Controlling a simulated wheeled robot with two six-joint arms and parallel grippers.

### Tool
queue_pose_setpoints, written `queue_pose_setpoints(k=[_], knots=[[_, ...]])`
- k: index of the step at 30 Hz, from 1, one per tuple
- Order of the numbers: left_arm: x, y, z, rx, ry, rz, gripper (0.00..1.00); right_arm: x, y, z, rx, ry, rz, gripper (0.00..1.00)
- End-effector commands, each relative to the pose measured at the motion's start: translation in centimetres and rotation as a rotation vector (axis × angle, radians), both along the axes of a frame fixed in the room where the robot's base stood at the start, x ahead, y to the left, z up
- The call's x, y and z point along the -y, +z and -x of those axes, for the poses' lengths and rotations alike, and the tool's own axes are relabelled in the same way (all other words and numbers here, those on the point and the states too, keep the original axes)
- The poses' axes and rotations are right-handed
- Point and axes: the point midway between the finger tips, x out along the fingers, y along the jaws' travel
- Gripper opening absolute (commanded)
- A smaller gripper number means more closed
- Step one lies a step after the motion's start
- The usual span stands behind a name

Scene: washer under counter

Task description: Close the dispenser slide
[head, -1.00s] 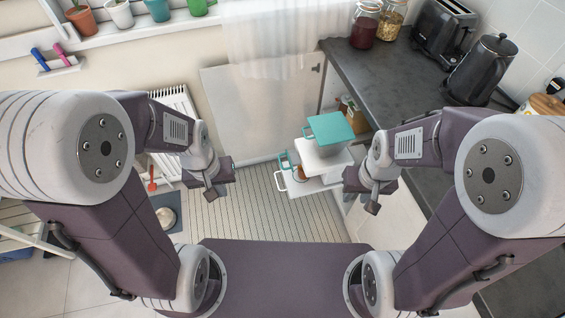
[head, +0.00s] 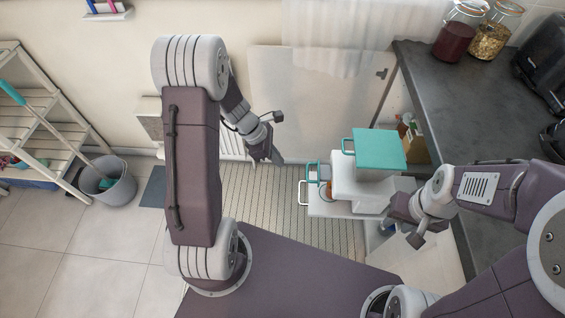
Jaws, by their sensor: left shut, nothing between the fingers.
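A white unit with pulled-out parts stands under the counter, right of centre in the head view. A teal panel with a teal handle (head: 380,150) is at the top, above a white drawer-like body (head: 355,181). Lower down, a white part with a white loop handle (head: 303,192) and a teal loop handle (head: 313,173) sticks out to the left. I cannot tell which part is the dispenser slide. My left gripper (head: 275,156) is shut and empty, left of the handles and apart from them. My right gripper (head: 403,234) is near the unit's lower right side; its fingers are unclear.
The dark counter (head: 440,110) runs along the right, with jars (head: 463,32) on it. A wooden shelf (head: 45,115) and a grey bucket (head: 107,182) stand at the left. A light panel (head: 310,95) is behind. Slatted floor (head: 290,225) lies clear before the unit.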

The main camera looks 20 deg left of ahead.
Motion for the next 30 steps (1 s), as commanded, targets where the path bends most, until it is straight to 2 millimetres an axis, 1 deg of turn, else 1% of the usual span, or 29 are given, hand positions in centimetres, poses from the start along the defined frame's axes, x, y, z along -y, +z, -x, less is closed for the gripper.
queue_pose_setpoints(k=[1, 9, 10, 11, 13, 18, 30], knots=[[0.5, -1.7, -0.1, -0.003, -0.003, 0.001, 0.00, 0.0, -1.1, 0.0, 0.000, 0.000, 0.000, 0.32], [2.9, -7.0, -0.8, -0.002, -0.003, -0.001, 0.00, 0.0, -3.8, 0.0, 0.000, 0.000, 0.000, 0.32], [3.2, -7.0, -1.0, 0.000, -0.004, -0.002, 0.00, 0.0, -3.7, 0.0, -0.001, 0.000, 0.000, 0.32], [3.9, -6.4, -1.2, 0.003, -0.007, -0.002, 0.00, 0.0, -3.3, 0.0, -0.001, 0.000, 0.000, 0.32], [4.9, -6.1, -1.5, 0.003, -0.007, -0.002, 0.00, 0.0, -3.2, 0.0, 0.000, 0.000, 0.000, 0.32], [6.3, -5.9, -2.0, 0.001, -0.003, -0.001, 0.00, 0.0, -3.1, 0.0, 0.000, 0.000, 0.000, 0.32], [6.8, -5.8, -2.2, 0.001, -0.003, -0.001, 0.00, 0.0, -3.0, 0.0, 0.000, 0.000, 0.000, 0.32]])
